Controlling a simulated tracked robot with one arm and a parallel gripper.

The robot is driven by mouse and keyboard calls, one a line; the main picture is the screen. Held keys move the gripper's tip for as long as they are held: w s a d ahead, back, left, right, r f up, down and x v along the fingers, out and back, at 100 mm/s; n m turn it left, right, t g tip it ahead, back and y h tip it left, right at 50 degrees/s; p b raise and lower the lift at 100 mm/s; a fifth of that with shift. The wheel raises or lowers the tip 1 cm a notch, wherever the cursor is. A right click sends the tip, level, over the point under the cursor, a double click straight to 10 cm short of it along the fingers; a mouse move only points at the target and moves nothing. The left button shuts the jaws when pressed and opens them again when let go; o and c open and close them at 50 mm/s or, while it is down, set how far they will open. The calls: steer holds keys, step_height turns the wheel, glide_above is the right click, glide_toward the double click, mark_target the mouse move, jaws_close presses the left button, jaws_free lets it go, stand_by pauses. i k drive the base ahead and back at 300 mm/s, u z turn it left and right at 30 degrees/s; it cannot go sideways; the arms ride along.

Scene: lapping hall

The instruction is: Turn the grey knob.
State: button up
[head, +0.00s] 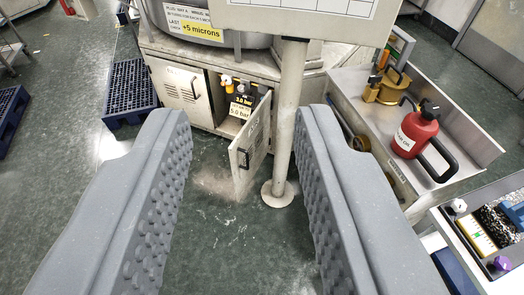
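My gripper (246,115) is open and empty, its two grey studded fingers wide apart above the floor. Between the fingertips, farther off, a low cabinet (183,92) stands with one door (250,146) swung open. Inside is a small dark unit (241,100) with an orange-yellow knob-like part (226,79) on top and labels that seem to read 3.0 bar and 5.0 bar. I cannot make out a grey knob for certain; the parts in the cabinet are small and partly in shadow. My gripper touches nothing there.
A pale post (290,120) on a round foot stands just right of the open door. At right, a steel bench (459,128) holds a red can (414,130) and a brass piece (388,86). A blue pallet (130,92) lies at left. The floor before the cabinet is clear.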

mark_target(241, 87)
steer(key=z, duration=0.1)
steer(key=i, duration=1)
steer(key=u, duration=0.1)
